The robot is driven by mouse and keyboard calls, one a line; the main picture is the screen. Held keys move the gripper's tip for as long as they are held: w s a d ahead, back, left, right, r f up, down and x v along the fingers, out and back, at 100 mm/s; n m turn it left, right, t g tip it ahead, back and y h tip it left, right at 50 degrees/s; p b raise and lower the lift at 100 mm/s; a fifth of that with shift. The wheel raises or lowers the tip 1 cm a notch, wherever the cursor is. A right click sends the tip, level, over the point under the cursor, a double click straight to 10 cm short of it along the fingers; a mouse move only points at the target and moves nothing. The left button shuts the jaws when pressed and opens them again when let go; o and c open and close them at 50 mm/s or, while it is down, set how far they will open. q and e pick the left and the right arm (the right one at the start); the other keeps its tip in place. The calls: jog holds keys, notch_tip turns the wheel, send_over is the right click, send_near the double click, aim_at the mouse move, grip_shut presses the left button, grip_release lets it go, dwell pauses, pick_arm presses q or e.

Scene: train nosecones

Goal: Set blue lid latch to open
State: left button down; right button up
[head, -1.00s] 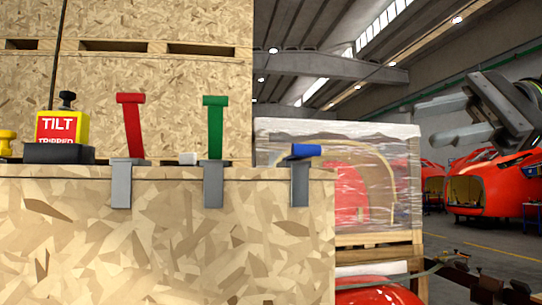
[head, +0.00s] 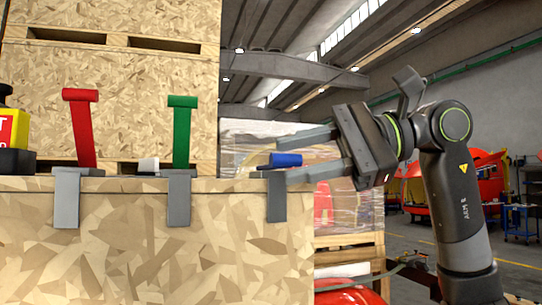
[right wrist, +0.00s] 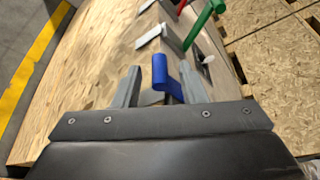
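The blue lid latch (head: 286,159) sits at the right end of the crate's top edge, on a grey bracket (head: 276,200). Its lever lies low and tilted, unlike the two upright ones beside it. My right gripper (head: 283,162) comes in from the right, its fingers apart, one above and one below the blue lever. In the right wrist view the blue lever (right wrist: 166,78) stands between the two open fingers (right wrist: 160,72); I see no clear contact. My left gripper is in neither current view.
A red latch (head: 81,128) and a green latch (head: 183,132) stand upright to the left on the same wooden crate (head: 130,240). A wrapped pallet load (head: 335,215) stands behind the crate's right end.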

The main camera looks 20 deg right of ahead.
aim_at(270, 164)
jog(key=shift+p+x, duration=0.35)
jog(key=shift+x, duration=1.7)
grip_shut()
